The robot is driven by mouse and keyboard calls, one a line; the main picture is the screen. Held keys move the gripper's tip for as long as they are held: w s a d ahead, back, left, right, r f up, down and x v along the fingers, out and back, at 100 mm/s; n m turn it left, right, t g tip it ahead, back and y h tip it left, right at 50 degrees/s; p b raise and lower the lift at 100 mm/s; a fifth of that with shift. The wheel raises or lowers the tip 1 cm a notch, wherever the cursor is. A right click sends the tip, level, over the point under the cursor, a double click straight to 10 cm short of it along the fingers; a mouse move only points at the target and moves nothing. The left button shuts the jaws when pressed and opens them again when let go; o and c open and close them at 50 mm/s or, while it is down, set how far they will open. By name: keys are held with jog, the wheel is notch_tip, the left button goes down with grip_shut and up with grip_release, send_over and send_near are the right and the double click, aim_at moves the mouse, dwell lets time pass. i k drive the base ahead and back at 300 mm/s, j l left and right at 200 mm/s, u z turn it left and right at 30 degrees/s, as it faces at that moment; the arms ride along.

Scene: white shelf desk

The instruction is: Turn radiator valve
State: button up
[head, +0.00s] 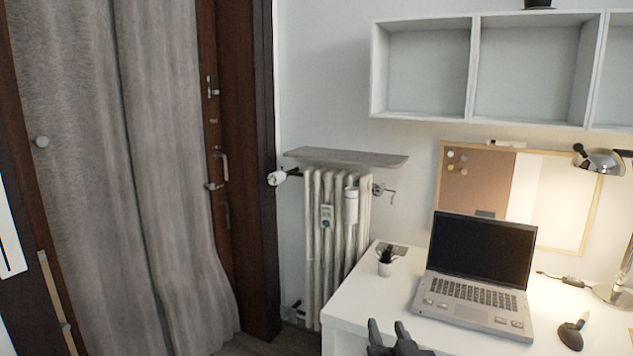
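The radiator valve (277,178) is a white knob at the upper left end of the radiator (325,230), beside the dark door frame. The radiator is cream-coloured with upright ribs and stands against the wall. My gripper (387,326) shows at the bottom edge of the head view, in front of the white desk. Its two dark fingertips point up and stand apart with nothing between them. It is well below and to the right of the valve, not touching it. The rest of the arm is out of view.
A grey shelf board (346,157) sits just above the radiator. The white desk (350,311) partly hides the radiator's right side and carries a laptop (478,270), a small potted plant (386,262) and a lamp (605,162). A grey curtain (165,180) hangs at left.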

aim_at(275, 178)
jog(key=i+j+z, duration=0.65)
jog(key=i+j, duration=0.15)
jog(key=j, duration=0.25)
jog(key=i+j+z, duration=0.25)
jog(key=j, duration=0.15)
jog(key=i+j, duration=0.15)
jog(key=j, duration=0.2)
jog(key=i+j, duration=0.15)
jog(key=j, duration=0.2)
jog(key=i+j, duration=0.15)
jog(key=j, duration=0.25)
jog(key=i+j, duration=0.15)
jog(key=j, duration=0.2)
jog(key=i+j+z, duration=0.1)
jog(key=j, duration=0.25)
jog(key=i+j, duration=0.2)
jog(key=j, duration=0.2)
jog(key=i+j, duration=0.15)
jog(key=j, duration=0.2)
jog(key=i+j, duration=0.1)
jog(key=j, duration=0.3)
